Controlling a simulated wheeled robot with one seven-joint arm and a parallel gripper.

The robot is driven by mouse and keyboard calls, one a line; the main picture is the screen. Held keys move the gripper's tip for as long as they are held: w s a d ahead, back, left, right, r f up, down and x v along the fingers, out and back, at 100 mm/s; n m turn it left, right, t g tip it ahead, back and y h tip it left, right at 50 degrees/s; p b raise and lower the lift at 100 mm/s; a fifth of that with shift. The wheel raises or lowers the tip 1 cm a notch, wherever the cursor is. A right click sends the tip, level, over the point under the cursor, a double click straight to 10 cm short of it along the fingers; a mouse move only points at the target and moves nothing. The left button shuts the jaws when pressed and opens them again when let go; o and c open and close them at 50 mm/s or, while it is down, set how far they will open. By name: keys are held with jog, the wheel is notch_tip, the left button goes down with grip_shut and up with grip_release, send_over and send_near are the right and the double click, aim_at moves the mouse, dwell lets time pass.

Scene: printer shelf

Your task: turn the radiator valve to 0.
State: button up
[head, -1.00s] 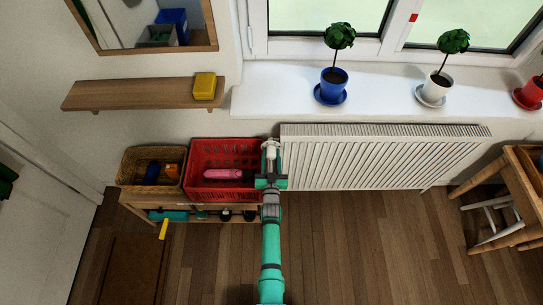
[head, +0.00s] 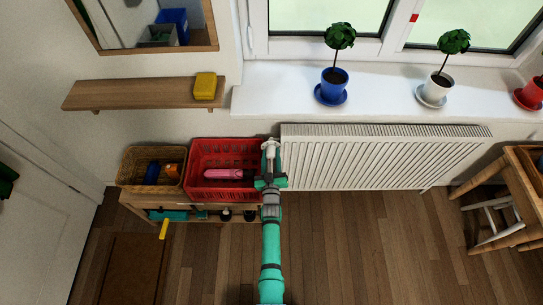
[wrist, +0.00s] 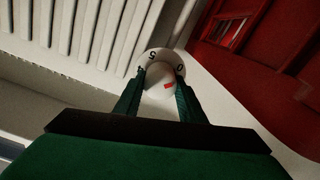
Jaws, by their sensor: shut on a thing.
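The white radiator valve (head: 270,150) is at the left end of the white radiator (head: 385,157), beside the red crate. In the wrist view the valve knob (wrist: 157,94) is a round white cap with a short red mark. A pale collar (wrist: 165,56) behind it carries a black 5 and a black 0. The red mark lies nearer the 0 than the 5; I cannot tell whether it lines up exactly. My gripper (wrist: 157,88) is shut on the knob, with one dark green finger on each side. My gripper also shows in the head view (head: 270,172).
The red crate (head: 197,187) with a pink item (head: 224,174) stands close on the left, next to a wicker basket (head: 133,181), on a low wooden bench. Plants stand on the windowsill (head: 285,92) above. The floor (head: 350,245) right of my arm is clear.

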jog(key=shift+f, duration=0.1)
jog(key=o, duration=1)
jog(key=shift+o, duration=0.2)
jog(key=s, duration=1.1)
